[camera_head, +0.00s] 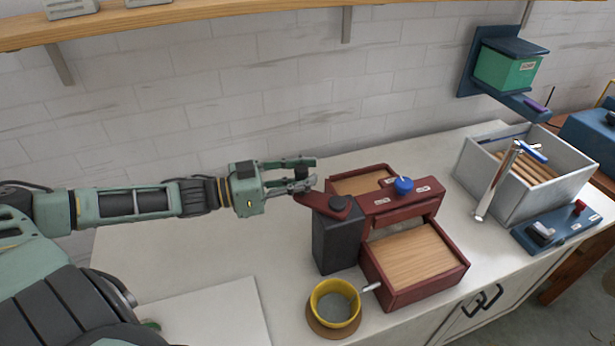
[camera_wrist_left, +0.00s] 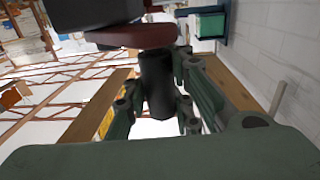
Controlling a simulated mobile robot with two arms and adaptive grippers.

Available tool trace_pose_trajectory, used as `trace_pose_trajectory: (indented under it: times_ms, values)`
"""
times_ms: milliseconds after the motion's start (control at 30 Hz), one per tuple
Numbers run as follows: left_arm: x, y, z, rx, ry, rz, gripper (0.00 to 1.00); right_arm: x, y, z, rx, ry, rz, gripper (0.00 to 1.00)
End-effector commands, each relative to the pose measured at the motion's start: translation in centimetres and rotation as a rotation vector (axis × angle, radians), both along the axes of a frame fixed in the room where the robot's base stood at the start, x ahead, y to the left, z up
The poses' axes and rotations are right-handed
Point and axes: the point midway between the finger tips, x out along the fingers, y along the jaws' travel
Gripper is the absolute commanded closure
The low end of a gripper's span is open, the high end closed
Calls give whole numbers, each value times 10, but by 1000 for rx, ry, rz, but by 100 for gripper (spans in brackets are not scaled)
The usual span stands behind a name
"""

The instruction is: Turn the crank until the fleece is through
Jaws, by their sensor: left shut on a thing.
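A red machine with wooden trays (camera_head: 418,252) stands on the white worktop. A dark grey block (camera_head: 336,240) is on its left side, with a dark red crank arm (camera_head: 318,200) on top. My left gripper (camera_head: 302,177) is at the outer end of that crank arm. In the left wrist view the fingers (camera_wrist_left: 158,98) are shut around a black upright crank handle (camera_wrist_left: 156,75). A greyish patch, perhaps fleece (camera_head: 402,243), shows under the machine's red crossbar; its extent is partly hidden. My right gripper is out of view.
A grey crate (camera_head: 474,160) with wooden rods and a blue switch box (camera_head: 556,228) are at the right. A shelf (camera_head: 190,15) runs above. The worktop behind the machine is clear.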

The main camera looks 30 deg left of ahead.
Motion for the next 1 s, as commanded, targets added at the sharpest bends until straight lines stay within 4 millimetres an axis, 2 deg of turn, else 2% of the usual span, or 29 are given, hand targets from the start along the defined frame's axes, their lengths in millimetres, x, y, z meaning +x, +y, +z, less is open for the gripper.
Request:
trace_pose_trajectory:
  times_ms: [33, 67, 300, 667, 1000]
  values:
    - [5, 6, 5, 2, -8, 13, 100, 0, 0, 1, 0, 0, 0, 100]
    - [5, 6, 5, 2, -8, 13, 81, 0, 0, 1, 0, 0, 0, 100]
    - [3, 4, 4, 2, -6, 9, 60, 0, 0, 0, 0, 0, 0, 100]
    - [1, 3, 1, 2, -2, 5, 59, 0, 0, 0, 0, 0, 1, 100]
    - [-16, 17, -1, 4, 3, 3, 59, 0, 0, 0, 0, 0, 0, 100]
